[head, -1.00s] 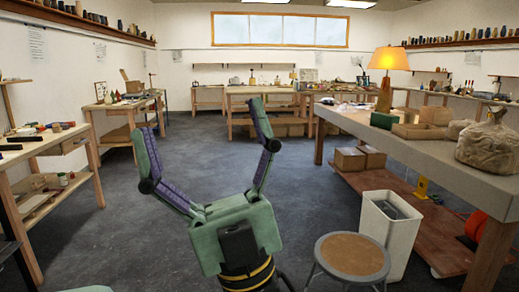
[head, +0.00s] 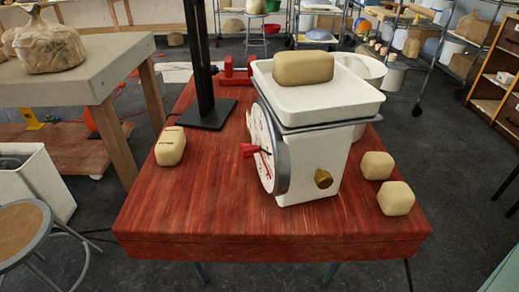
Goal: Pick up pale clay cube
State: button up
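Two small pale clay cubes with rounded edges sit on the right side of the red wooden table (head: 215,215). One cube (head: 377,165) is farther back; the other cube (head: 396,198) is nearer the front right corner. They are close to each other. A third pale clay block (head: 170,146), with dark slits on top, sits on the left side. A larger pale clay block (head: 303,68) rests in the white pan of the scale (head: 315,160). I cannot tell which single piece the task names. My gripper is not in view now.
The scale stands between the left block and the right cubes. A dark post (head: 205,85) rises from the table behind the left block. A grey workbench (head: 95,85), a white bin (head: 35,185) and a stool (head: 22,232) stand at left. The table's front is clear.

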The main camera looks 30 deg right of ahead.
aim_at(394, 198)
jog(key=z, duration=1.7)
jog(key=k+l+z, duration=0.35)
jog(key=k+z, duration=0.15)
jog(key=k, duration=0.15)
